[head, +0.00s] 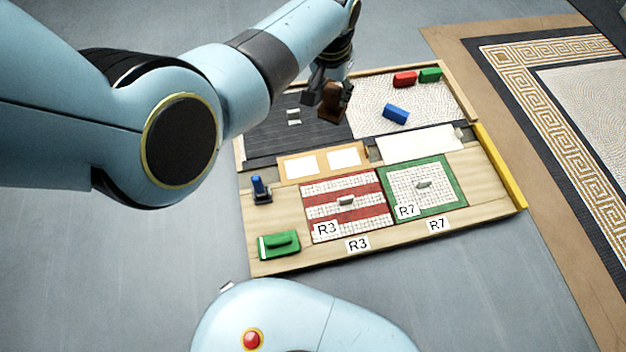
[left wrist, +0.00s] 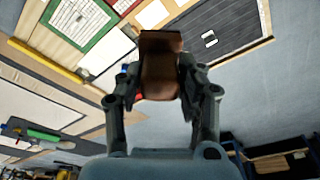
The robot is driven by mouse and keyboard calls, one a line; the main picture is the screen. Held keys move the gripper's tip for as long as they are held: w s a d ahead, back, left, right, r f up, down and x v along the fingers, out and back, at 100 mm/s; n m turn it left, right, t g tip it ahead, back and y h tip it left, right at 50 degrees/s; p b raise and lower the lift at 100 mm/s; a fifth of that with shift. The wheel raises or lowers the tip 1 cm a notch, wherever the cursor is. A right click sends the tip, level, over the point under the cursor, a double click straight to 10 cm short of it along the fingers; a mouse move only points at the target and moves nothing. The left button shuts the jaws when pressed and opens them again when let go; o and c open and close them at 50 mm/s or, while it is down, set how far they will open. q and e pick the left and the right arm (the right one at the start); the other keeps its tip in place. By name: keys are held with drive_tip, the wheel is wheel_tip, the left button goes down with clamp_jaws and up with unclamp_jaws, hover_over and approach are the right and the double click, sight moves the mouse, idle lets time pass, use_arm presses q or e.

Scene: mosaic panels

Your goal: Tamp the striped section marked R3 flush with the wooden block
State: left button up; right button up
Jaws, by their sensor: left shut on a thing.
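The R3 section (head: 352,212) is a red and white striped mosaic panel in the front middle of the wooden board (head: 480,190) in the head view. A small grey knob stands on its middle. I cannot tell how flush it sits. My left gripper (head: 335,92) is shut on the brown wooden block (head: 331,104), over the dark grey area at the back of the board, behind R3 and apart from it. The block (left wrist: 160,75) also shows between the fingers of the left gripper (left wrist: 160,88) in the left wrist view. My right gripper is out of view.
The green-bordered R7 section (head: 425,201) adjoins R3 on the right. A green float-like tool (head: 279,245) and a blue-handled tool (head: 260,189) stand on the left. Red (head: 404,79), green (head: 430,75) and blue (head: 396,113) pieces lie at the back right.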

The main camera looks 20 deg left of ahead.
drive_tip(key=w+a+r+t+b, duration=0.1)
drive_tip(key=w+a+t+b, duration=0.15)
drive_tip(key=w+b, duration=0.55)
use_arm(q)
drive_tip(key=s+f+b, duration=0.2)
drive_tip(key=f+b, duration=0.2)
drive_tip(key=f, duration=0.6)
drive_tip(key=s+f+g+b, duration=0.1)
drive_tip(key=s+f+b, duration=0.2)
drive_tip(key=f, duration=0.7)
drive_tip(key=s+f+m+g+b, duration=0.1)
drive_tip(key=f+b, duration=0.4)
drive_tip(key=f, duration=0.6)
drive_tip(key=shift+s+a, duration=0.2)
drive_tip(key=shift+s, duration=0.55)
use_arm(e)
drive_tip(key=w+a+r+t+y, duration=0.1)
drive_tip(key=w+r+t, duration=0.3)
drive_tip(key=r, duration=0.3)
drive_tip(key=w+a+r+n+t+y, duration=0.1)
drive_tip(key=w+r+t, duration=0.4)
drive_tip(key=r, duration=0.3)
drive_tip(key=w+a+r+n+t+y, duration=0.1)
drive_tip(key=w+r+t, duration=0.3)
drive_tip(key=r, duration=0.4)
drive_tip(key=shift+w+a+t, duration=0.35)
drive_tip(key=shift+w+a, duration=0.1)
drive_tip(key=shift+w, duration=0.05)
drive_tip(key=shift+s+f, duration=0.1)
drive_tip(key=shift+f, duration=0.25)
